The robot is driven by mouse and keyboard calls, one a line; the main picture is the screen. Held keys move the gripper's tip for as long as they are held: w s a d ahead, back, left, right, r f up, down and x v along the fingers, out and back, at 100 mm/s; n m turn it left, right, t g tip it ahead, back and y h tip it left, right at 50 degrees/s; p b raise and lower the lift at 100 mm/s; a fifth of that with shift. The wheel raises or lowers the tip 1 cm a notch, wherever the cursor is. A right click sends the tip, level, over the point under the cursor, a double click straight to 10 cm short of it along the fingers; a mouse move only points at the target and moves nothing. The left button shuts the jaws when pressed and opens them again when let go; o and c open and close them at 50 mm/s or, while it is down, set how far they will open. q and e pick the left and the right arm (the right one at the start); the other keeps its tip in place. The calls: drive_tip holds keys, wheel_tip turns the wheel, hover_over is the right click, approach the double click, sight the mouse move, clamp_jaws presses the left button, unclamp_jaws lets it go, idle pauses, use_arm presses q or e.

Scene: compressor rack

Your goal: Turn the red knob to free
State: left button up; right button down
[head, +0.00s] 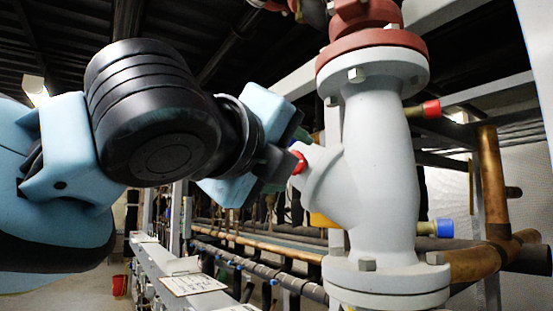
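A white valve body (375,170) stands upright at the right of centre. A small red part (299,163), which looks like the red knob, sits at the end of its side branch, facing left. My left gripper (284,162) reaches in from the left, with its dark fingers right at this red part. The fingers and my wrist partly cover it, so I cannot tell whether they touch or grip it, or how it is turned. My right gripper is out of view.
A red-capped stub (431,108) and a blue-capped stub (436,228) stick out to the right of the valve. A red flange (371,44) is above it. Copper pipes (492,180) stand at right. A rack with pipes runs behind, and a red bucket (120,285) is far off.

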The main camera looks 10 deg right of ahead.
use_arm(q)
drive_tip(key=shift+w, duration=0.1)
drive_tip(key=c, duration=1)
drive_tip(key=shift+d, duration=0.1)
drive_tip(key=shift+o, duration=0.2)
drive_tip(key=shift+n, duration=8.9)
